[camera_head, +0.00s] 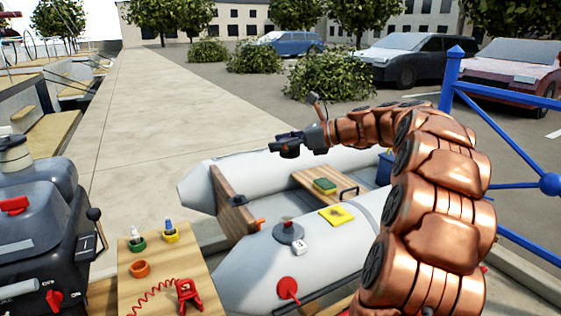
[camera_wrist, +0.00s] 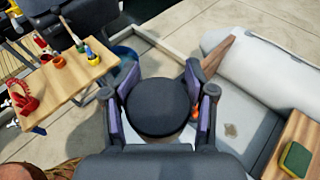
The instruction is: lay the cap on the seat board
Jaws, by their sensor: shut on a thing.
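My gripper (camera_wrist: 162,92) is shut on the cap (camera_wrist: 165,107), a dark round disc between its purple-lined fingers in the wrist view. In the head view my gripper (camera_head: 285,145) is in the air above the grey inflatable boat, and the cap is hard to tell from the dark fingers there. The seat board (camera_head: 309,183) is a wooden plank across the boat, to the right of and lower than my gripper. It also shows at the lower right of the wrist view (camera_wrist: 302,127). A green and yellow sponge (camera_head: 325,186) lies on it.
A metal handle (camera_head: 349,191) is at the seat board's right end. A wooden transom (camera_head: 229,204) stands at the boat's left end. A yellow card (camera_head: 337,215) and grey fitting (camera_head: 288,233) are on the near tube. A wooden table (camera_head: 155,297) holds small pots and a red coiled cord.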

